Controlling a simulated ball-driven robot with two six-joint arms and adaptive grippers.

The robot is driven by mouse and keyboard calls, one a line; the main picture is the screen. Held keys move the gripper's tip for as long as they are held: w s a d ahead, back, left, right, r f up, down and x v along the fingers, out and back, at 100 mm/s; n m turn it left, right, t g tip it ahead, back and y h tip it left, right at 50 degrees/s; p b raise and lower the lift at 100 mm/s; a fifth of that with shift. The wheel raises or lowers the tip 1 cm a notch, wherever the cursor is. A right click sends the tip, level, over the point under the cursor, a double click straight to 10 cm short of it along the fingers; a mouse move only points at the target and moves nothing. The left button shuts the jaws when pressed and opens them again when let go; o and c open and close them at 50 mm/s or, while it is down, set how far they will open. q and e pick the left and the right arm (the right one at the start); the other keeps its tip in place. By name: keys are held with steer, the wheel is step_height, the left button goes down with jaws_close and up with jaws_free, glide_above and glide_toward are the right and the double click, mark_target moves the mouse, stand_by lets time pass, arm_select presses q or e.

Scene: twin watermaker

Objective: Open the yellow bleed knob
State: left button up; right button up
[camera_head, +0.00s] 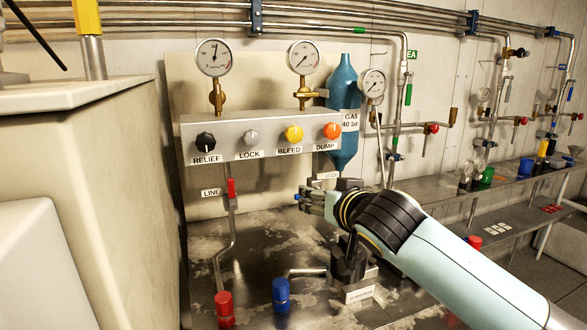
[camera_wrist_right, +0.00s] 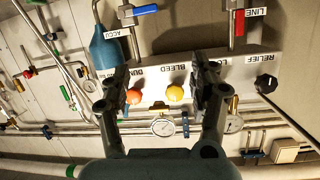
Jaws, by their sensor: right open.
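The yellow bleed knob (camera_head: 293,134) is on the front of the grey valve panel (camera_head: 262,122), above the label BLEED. In the right wrist view, which is turned upside down, the yellow knob (camera_wrist_right: 175,93) shows in the gap between my right gripper's two dark fingers (camera_wrist_right: 164,82). The fingers are apart with nothing held; I cannot tell how far they are from the knob. In the head view the right gripper (camera_head: 312,200) is below the panel's bleed and dump knobs, partly hidden by its own wrist. My left gripper does not show.
The orange dump knob (camera_head: 332,130) is right of the bleed knob. The lock knob (camera_head: 251,138) and black relief knob (camera_head: 205,141) are left of it. Gauges (camera_head: 214,57) rise above the panel. A blue gas bottle (camera_head: 344,85) stands behind. Pipes and valves (camera_head: 282,293) crowd the bench below.

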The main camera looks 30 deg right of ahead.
mark_target(296, 136)
steer(key=w+d+r+t, duration=0.1)
steer(key=w+r+t, duration=0.4)
steer(key=r, duration=0.4)
steer(key=shift+m+g+y, duration=0.3)
steer(key=shift+g, duration=0.3)
steer(key=p+x, duration=0.2)
steer(key=x, duration=0.9)
steer(key=shift+w+d+f, duration=0.1)
steer(key=shift+w+d, duration=0.05)
steer(key=c, duration=1.2)
